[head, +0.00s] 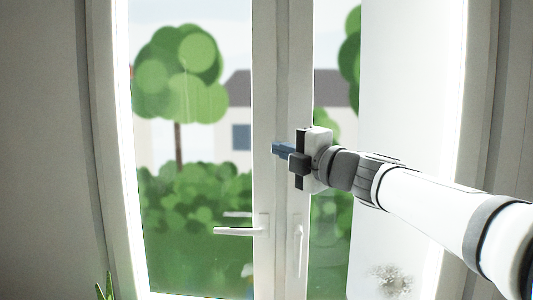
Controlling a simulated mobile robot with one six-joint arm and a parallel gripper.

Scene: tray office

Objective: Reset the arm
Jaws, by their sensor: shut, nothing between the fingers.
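My arm reaches in from the lower right of the head view. My gripper (279,149) is at the middle of the picture, in front of the white window frame, with its blue-grey fingers pointing left. The fingers are together and hold nothing. Whether the fingertips touch the frame cannot be told from this view.
A white window or glazed door (262,100) fills the middle, with a horizontal handle (238,231) and a vertical handle (299,250) below my gripper. A green plant tip (104,288) shows at the lower left. Trees and a house are outside. Plain wall flanks the left.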

